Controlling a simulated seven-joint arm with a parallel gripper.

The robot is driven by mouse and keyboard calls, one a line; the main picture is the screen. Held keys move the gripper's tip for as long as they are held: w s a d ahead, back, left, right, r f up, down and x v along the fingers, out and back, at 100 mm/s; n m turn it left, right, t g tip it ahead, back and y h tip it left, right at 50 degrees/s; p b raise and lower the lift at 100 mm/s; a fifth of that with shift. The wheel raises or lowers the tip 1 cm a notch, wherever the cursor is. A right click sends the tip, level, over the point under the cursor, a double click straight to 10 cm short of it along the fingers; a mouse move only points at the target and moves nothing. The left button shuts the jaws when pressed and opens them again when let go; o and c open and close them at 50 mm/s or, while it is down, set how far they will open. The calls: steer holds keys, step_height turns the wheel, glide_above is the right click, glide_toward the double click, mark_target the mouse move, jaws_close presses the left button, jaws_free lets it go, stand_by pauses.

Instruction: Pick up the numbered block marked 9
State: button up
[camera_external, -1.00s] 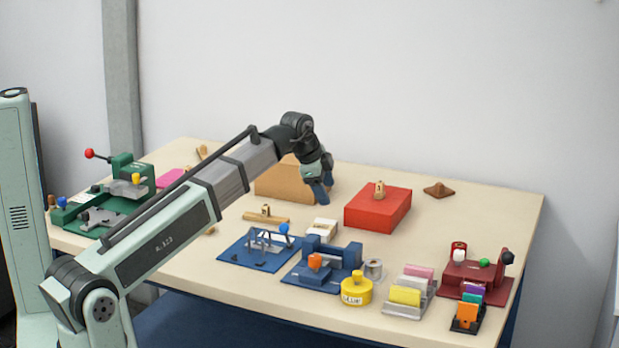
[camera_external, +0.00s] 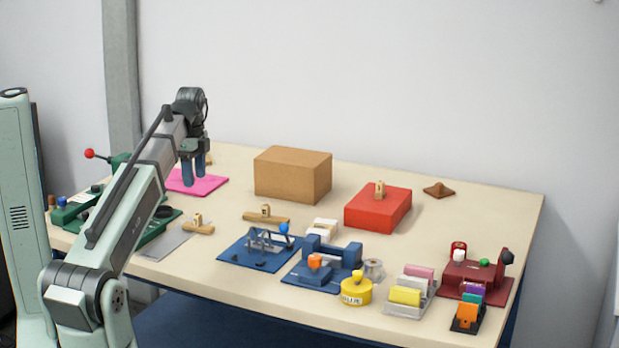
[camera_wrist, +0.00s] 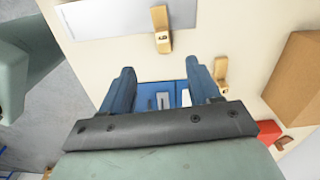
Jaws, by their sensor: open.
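My gripper (camera_external: 194,180) is open and empty, its blue fingers pointing down above the pink sheet (camera_external: 216,185); both fingers (camera_wrist: 160,85) also show in the wrist view. Small wooden numbered blocks stand about the table. One (camera_external: 197,219) is on a wooden piece at the left front; it seems to be the block with a dark digit (camera_wrist: 162,40) at the top of the wrist view. Another (camera_external: 265,210) stands on a wooden bar near the middle. A third (camera_external: 380,188) stands on the red box. The digits are too small to tell which is 9.
Blue fixtures (camera_external: 320,272), a yellow glue pot (camera_external: 356,291) and card holders (camera_external: 408,305) crowd the front. A green fixture (camera_external: 150,230) is partly hidden behind my arm.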

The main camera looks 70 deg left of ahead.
mark_target(197, 214)
step_height(197, 214, down, 8)
steer(key=shift+s, duration=0.1)
steer(key=shift+a+f, duration=0.15)
steer(key=shift+f, duration=1.3)
steer(key=shift+a+f, duration=0.15)
steer(key=shift+f, duration=1.25)
steer(key=shift+c, duration=0.4)
jaws_close()
